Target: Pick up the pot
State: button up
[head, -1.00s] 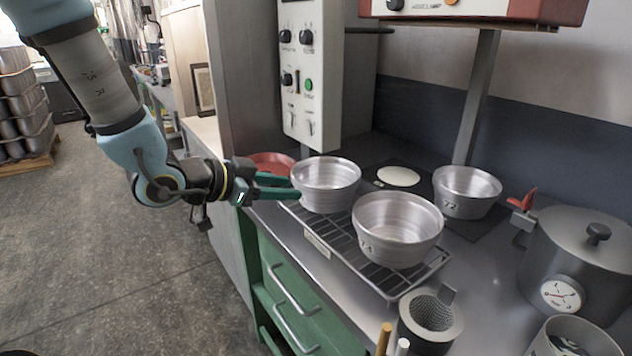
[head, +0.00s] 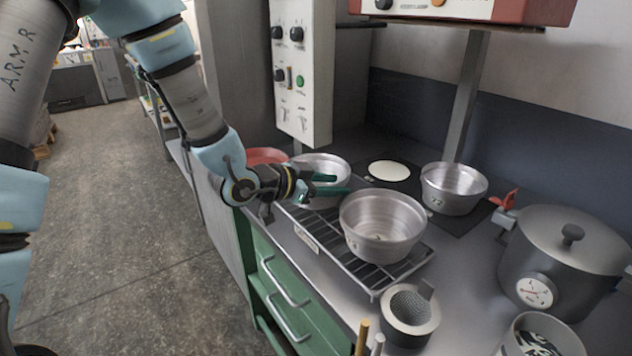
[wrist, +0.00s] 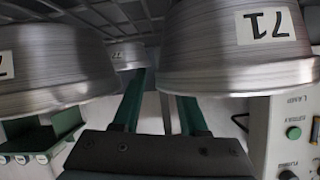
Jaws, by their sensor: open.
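Three open silvery metal pans stand near my gripper (head: 342,184). The left pan (head: 318,163) and the front pan (head: 382,228) are on a wire rack; the right pan (head: 453,190), marked 72, stands behind. A dark grey lidded pot (head: 565,255) with a round dial stands at the far right, well away from my gripper. My gripper is open and empty, its teal fingers reaching between the two rack pans. In the wrist view, the fingers (wrist: 155,88) point between a pan labelled 71 (wrist: 235,65) and another pan (wrist: 50,65). Contact cannot be told.
The wire rack (head: 375,290) lies on the metal counter. A grey strainer-like cup (head: 410,312) and an open canister (head: 545,335) are at the front. A control box (head: 300,75) hangs at the back left. A red pan (head: 265,156) sits behind my wrist. Green drawers (head: 285,285) are below.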

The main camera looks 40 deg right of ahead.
jog(key=shift+d+f, duration=0.1)
grip_shut()
dwell(0.3)
dwell(1.1)
